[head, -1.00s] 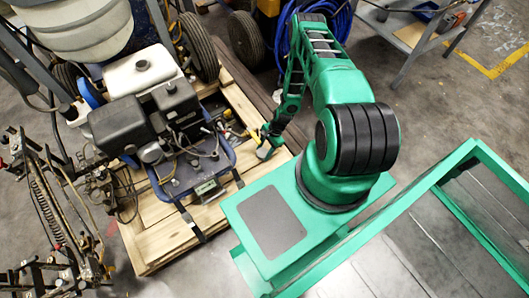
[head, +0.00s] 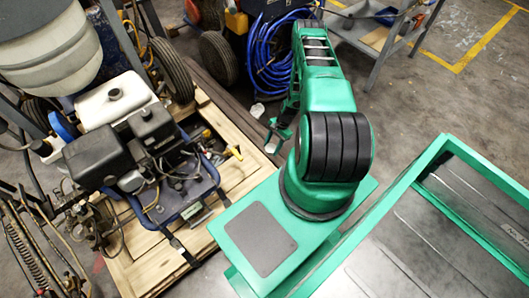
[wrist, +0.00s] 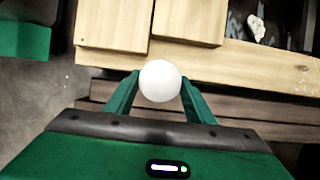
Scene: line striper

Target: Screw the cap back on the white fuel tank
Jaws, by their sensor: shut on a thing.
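The white fuel tank (head: 112,101) sits on top of the striper's engine at the left of the head view. The cap cannot be made out there.
The engine (head: 150,150) and its blue frame stand on a wooden pallet (head: 240,136), between my gripper and the tank's front. A large pale hopper (head: 45,40) rises behind the tank. A blue hose coil (head: 272,55) and a grey cart (head: 375,45) stand behind my arm.

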